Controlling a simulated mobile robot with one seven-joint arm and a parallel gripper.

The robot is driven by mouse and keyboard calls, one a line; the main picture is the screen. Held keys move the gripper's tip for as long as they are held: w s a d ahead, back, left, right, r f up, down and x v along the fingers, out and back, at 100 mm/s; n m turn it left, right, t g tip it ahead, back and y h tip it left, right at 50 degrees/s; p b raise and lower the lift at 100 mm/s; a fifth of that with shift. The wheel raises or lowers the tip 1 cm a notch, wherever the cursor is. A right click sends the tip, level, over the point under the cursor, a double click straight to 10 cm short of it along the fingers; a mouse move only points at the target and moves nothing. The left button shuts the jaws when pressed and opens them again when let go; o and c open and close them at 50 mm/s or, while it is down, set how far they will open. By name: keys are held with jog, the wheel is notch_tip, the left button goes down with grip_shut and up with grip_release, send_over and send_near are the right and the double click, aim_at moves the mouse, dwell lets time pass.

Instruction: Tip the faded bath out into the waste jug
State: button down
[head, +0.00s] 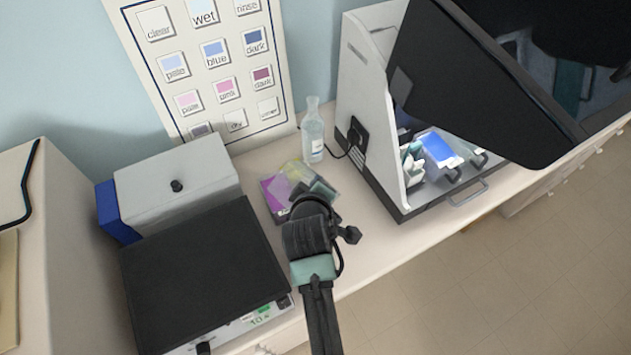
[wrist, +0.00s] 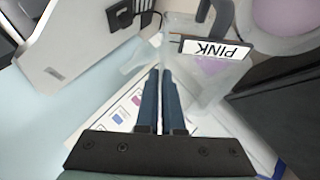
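In the wrist view a white tag reading PINK (wrist: 216,49) shows upside down on a dark hooked handle (wrist: 214,20). A clear vessel with pale purple in it (wrist: 210,67) lies behind the tag. A round translucent vessel with pinkish contents (wrist: 285,14) is at the top right; I cannot tell whether it is the waste jug. My gripper (wrist: 161,72) has its blue fingers close together with a narrow gap, below and left of the tag; I cannot tell whether they hold something thin. In the head view my arm hides much of this group.
A clear bottle (head: 312,133) stands behind the group. A white hood (head: 370,100) is at the right, with a black screen (head: 480,80) before it. A black-topped instrument (head: 200,275) and a white box (head: 175,185) are at the left. Bare bench (head: 375,245) lies right of my arm.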

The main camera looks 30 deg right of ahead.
jog(key=shift+w+d+g+y+p, duration=0.2)
jog(key=shift+d+g+y+p, duration=0.15)
jog(key=shift+p, duration=0.7)
jog(key=shift+w+d+f+m+g+y, duration=0.15)
jog(key=shift+d+f+m+g+y, duration=0.15)
jog(key=shift+y, duration=0.2)
jog(key=shift+w+d+f+m+g+y, duration=0.1)
jog(key=shift+f+m+g+y, duration=0.1)
jog(key=shift+f+g+y, duration=0.2)
jog(key=shift+w+d+f+g+y, duration=0.15)
jog(key=shift+f+g+y, duration=0.25)
jog(key=shift+y, duration=0.35)
jog(key=shift+d+f+m+g+y+b, duration=0.15)
jog(key=shift+f+m+g+y+b, duration=0.25)
jog(key=shift+f+g+y+b, duration=0.6)
jog(key=shift+f+t, duration=0.2)
jog(key=shift+t, duration=0.05)
jog(key=shift+f, duration=0.1)
